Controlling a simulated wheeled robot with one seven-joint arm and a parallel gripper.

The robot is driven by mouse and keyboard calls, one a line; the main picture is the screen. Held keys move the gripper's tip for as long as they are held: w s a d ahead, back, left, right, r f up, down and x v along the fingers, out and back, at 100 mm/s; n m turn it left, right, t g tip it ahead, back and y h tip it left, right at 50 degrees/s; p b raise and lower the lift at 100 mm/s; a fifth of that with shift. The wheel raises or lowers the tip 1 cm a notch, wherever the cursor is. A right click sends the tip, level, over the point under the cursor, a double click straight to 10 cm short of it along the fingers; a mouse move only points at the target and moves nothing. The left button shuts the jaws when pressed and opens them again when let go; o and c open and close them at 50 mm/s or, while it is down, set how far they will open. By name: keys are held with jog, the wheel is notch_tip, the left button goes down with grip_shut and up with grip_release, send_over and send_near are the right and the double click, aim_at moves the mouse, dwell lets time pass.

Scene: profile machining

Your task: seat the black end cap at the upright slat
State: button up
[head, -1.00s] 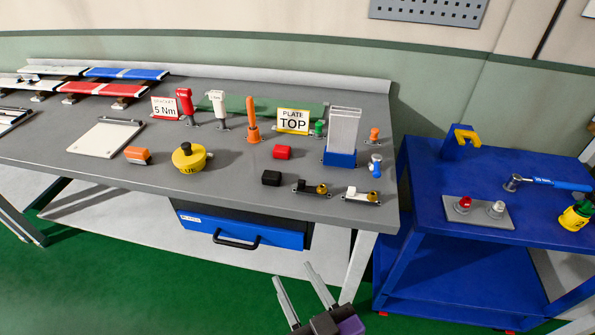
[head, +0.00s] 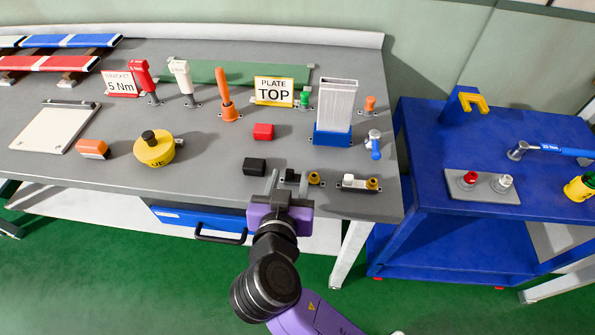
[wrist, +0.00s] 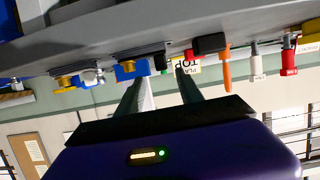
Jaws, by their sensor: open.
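The black end cap (head: 254,167) is a small dark block lying near the front edge of the grey bench. It also shows in the wrist view (wrist: 210,43), where the picture is upside down. The upright slat (head: 337,103) is a pale grey ribbed profile standing in a blue base (head: 333,136), behind and right of the cap. My gripper (head: 287,182) is open and empty at the bench's front edge, just right of the black cap and apart from it. Its two fingers (wrist: 163,92) point toward the bench.
A red block (head: 263,131) lies behind the black cap. Two small fixtures with brass knobs, one with a black block (head: 293,176) and one with a white block (head: 349,180), sit near the front edge. A blue cart (head: 430,185) stands right.

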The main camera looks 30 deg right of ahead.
aim_at(290, 170)
jog(key=shift+x, duration=1.1)
jog(key=x, duration=0.2)
jog(key=p+x, duration=0.1)
jog(key=x, duration=0.2)
jog(key=shift+w+a+f+p, duration=0.1)
jog(key=shift+w+f+p, duration=0.15)
jog(key=shift+f+p, duration=0.25)
grip_shut()
